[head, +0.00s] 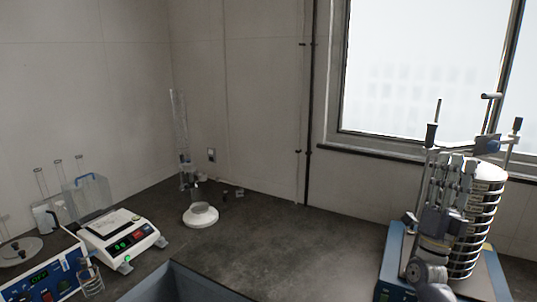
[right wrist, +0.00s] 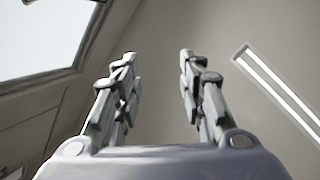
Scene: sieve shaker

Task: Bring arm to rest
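My right gripper (head: 460,163) is in front of the sieve stack in the head view, with its fingers pointing up. The right wrist view shows the two fingers (right wrist: 158,58) spread apart with nothing between them, facing the wall and ceiling. The sieve stack (head: 486,212) stands upright on the blue sieve shaker (head: 497,285), between its upright rods. My gripper and wrist hide the stack's left side. I cannot tell from the head view whether they touch it. My left gripper is not in view.
A balance (head: 122,238) and a blue instrument (head: 50,280) stand at the left. A clear box (head: 88,198) is behind them. A white round-based stand (head: 201,216) is at the back of the dark bench (head: 290,245). The bench's middle is clear. A window (head: 420,70) is behind the shaker.

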